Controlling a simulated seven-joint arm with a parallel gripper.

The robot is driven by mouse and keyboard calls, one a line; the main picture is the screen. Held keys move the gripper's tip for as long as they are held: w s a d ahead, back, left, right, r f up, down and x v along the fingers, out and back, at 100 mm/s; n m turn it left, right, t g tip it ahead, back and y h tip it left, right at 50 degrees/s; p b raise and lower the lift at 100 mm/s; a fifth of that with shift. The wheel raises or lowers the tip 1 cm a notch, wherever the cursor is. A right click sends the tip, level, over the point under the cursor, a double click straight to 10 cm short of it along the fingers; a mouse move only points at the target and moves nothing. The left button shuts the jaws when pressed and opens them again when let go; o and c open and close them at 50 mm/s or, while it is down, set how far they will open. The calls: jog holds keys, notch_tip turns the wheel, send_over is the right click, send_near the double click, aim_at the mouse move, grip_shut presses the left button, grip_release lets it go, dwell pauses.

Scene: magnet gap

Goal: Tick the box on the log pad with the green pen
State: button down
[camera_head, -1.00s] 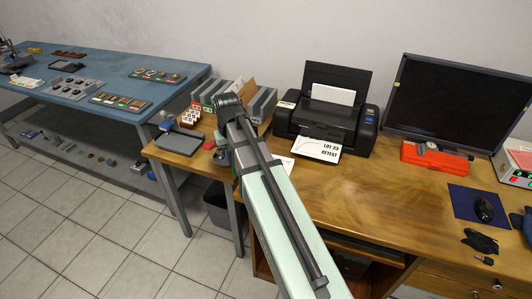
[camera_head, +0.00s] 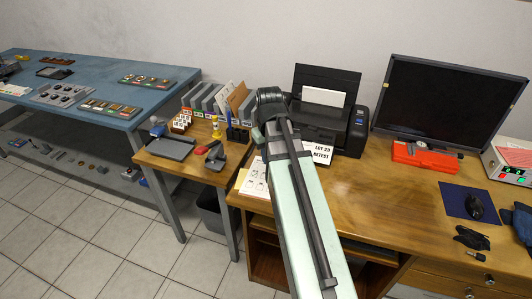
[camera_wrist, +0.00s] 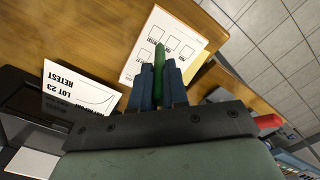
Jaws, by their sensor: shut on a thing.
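The log pad (camera_head: 254,180) lies at the left end of the wooden desk, partly hidden by my arm. In the wrist view the pad (camera_wrist: 188,22) shows a white sheet with several printed boxes and small labels, too small to read surely. My gripper (camera_wrist: 160,72) is shut on the green pen (camera_wrist: 159,66), its blue fingers on either side. The pen's far end overlaps the sheet among the boxes; I cannot tell whether it touches the paper. I see no mark in the boxes. My arm hides the gripper and pen in the head view.
A black printer (camera_head: 330,110) stands behind, with a printed "LOT 23 RETEST" sheet (camera_wrist: 80,93) coming out. A red-handled thing (camera_head: 207,148) and a grey tray (camera_head: 170,148) are on the side table. Bare wood (camera_head: 365,190) lies right of my arm.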

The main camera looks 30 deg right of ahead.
jog(key=shift+f, duration=0.15)
jog(key=shift+f, duration=2.45)
jog(key=shift+f, duration=0.4)
dwell(0.5)
jog(key=shift+d, duration=0.55)
dwell(1.1)
jog(key=shift+r, duration=3)
